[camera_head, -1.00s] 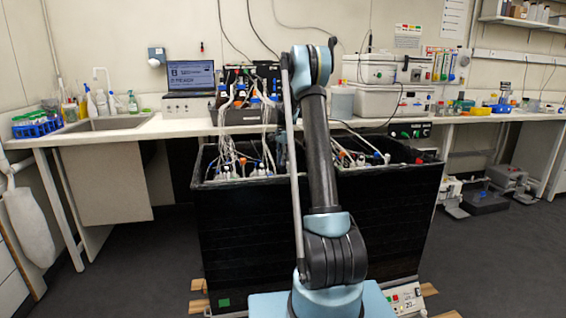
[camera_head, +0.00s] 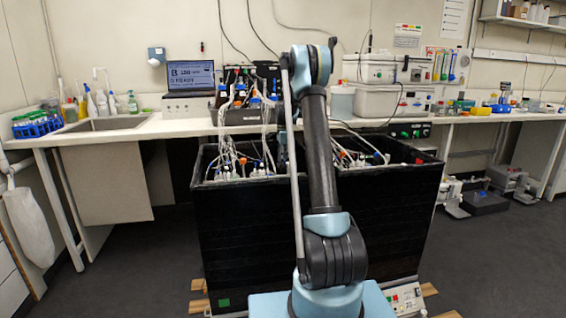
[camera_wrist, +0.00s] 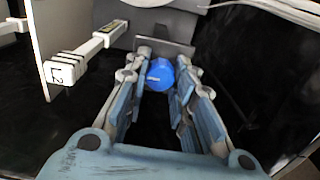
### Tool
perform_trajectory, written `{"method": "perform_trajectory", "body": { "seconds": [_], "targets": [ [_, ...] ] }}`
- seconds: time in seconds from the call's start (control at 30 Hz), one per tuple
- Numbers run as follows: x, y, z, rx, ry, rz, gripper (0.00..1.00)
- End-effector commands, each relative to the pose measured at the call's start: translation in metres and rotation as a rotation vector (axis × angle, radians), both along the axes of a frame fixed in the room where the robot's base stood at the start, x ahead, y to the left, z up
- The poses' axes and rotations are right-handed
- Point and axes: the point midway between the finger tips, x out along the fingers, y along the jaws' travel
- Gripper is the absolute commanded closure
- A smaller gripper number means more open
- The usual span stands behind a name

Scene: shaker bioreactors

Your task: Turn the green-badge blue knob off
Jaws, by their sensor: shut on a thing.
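The blue knob (camera_wrist: 160,74) is in the wrist view, between the fingertips of my gripper (camera_wrist: 164,68). A small light mark shows on its face. My gripper is shut on it, with a finger on each side. A grey plate shows behind the knob. No green badge shows in the wrist view. In the head view a green square (camera_head: 223,303) sits low on the front of the left black box (camera_head: 235,240). The knob and my gripper's fingers are hidden behind my arm and the boxes there.
A white bar-shaped part (camera_wrist: 85,55) with a labelled end juts out left of the gripper. The right black box (camera_head: 405,220) stands beside the left one. A bench (camera_head: 160,125) with a laptop (camera_head: 190,75) runs behind them.

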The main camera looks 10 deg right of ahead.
Motion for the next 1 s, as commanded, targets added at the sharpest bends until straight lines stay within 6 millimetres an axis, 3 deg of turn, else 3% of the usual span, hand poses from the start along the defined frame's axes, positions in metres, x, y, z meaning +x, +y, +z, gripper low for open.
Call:
{"method": "perform_trajectory", "body": {
  "seconds": [0.13, 0.17, 0.23, 0.67, 1.0],
  "targets": [
    [0.001, 0.0, 0.0, 0.0, -0.003, 0.0, 1.0],
    [0.001, 0.0, 0.0, 0.0, -0.003, 0.0, 0.7],
    [0.001, 0.0, 0.0, 0.0, -0.002, 0.0, 0.56],
    [0.0, 0.0, 0.005, 0.0, -0.001, 0.001, 0.56],
    [0.001, 0.0, 0.061, 0.0, 0.0, 0.001, 0.56]
  ]
}}
